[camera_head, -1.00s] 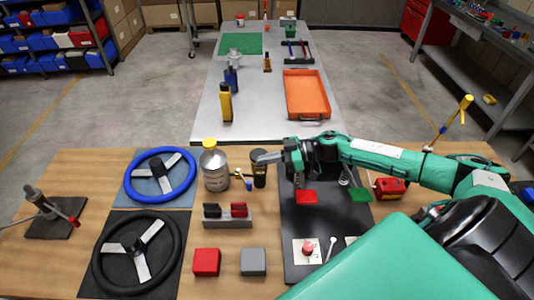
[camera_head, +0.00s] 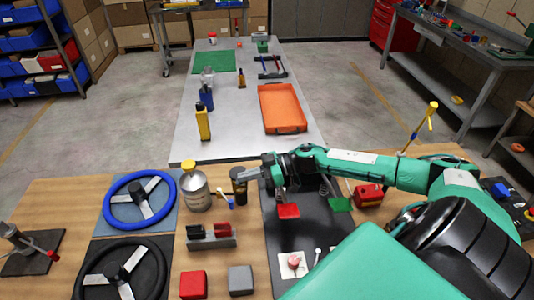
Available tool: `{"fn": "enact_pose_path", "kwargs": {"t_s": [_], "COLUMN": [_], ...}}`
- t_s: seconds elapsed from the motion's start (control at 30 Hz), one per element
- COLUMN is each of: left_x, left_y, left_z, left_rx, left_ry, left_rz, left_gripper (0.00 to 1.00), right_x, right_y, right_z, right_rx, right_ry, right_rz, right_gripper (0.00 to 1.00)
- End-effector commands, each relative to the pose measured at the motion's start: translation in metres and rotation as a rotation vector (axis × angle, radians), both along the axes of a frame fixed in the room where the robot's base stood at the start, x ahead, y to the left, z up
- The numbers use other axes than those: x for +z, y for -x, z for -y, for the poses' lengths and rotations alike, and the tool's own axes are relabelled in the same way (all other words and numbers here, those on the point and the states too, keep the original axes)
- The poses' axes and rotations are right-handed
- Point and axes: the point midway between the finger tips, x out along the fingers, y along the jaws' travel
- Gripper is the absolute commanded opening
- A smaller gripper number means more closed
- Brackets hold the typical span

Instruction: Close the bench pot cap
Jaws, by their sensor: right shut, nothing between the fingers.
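A small dark pot (camera_head: 239,187) stands upright on the wooden bench, just right of the metal canister. Its top is partly covered by my right gripper's fingers, so I cannot tell how its cap sits. My right gripper (camera_head: 249,173) comes in from the right and is shut and empty. Its fingertips are at the right side of the pot's top; I cannot tell whether they touch it. My left gripper is not in view.
A metal canister with a yellow cap (camera_head: 195,188) stands close left of the pot. A blue-handled valve piece (camera_head: 225,197) is in front. A grey block holder (camera_head: 209,241) and two steering wheels (camera_head: 140,200) lie nearby. A black mat (camera_head: 284,230) lies under my arm.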

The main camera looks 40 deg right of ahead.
Motion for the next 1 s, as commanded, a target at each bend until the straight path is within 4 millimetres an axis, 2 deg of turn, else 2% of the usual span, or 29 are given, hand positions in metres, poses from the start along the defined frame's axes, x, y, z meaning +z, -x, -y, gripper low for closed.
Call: {"fn": "enact_pose_path", "kwargs": {"t_s": [0.03,0.23,0.27,0.3,0.5,0.7,1.0], "left_x": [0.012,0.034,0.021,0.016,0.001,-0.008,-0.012], "left_y": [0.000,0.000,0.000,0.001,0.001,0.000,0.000], "left_z": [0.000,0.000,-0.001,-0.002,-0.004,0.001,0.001], "left_rx": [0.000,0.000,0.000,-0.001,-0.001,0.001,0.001], "left_ry": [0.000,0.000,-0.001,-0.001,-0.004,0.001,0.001], "left_rz": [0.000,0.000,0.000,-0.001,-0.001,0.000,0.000], "left_gripper": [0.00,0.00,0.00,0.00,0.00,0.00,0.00], "right_x": [0.012,0.036,0.026,0.027,0.036,0.045,0.052], "right_y": [0.000,0.001,0.005,0.009,0.027,0.042,0.051], "right_z": [0.002,0.012,0.019,0.025,0.052,0.076,0.091], "right_rx": [-0.001,-0.004,-0.004,-0.004,-0.003,-0.002,-0.002], "right_ry": [0.002,0.002,0.006,0.005,0.005,0.004,0.002], "right_rz": [0.000,-0.001,-0.003,-0.003,-0.004,-0.003,-0.001], "right_gripper": [0.00,0.00,0.00,0.00,0.00,0.00,0.00]}}
